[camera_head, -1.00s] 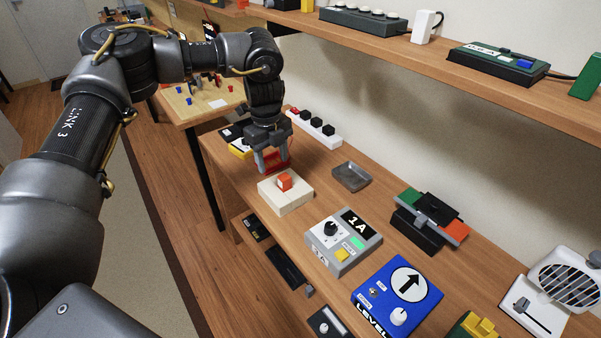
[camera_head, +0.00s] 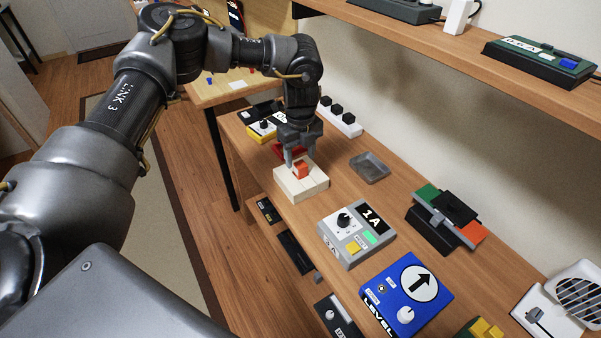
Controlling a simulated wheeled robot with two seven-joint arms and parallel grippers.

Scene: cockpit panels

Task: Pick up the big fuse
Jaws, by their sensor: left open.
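An orange-red block (camera_head: 301,171), which looks like the big fuse, sits upright in the top of a cream-white box (camera_head: 303,190) on the wooden bench. My left gripper (camera_head: 300,158) points down just above and behind the block. Its fingers are apart, with one finger at the block's left side and the other partly hidden near its right. I cannot tell whether they touch it. My right gripper is not in view.
A red item (camera_head: 283,149) lies close behind the left fingers. A grey tray (camera_head: 369,168) stands to the right, a grey 1A box (camera_head: 356,233) and a blue LEVEL box (camera_head: 405,293) nearer. A shelf (camera_head: 460,60) overhangs the bench's back.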

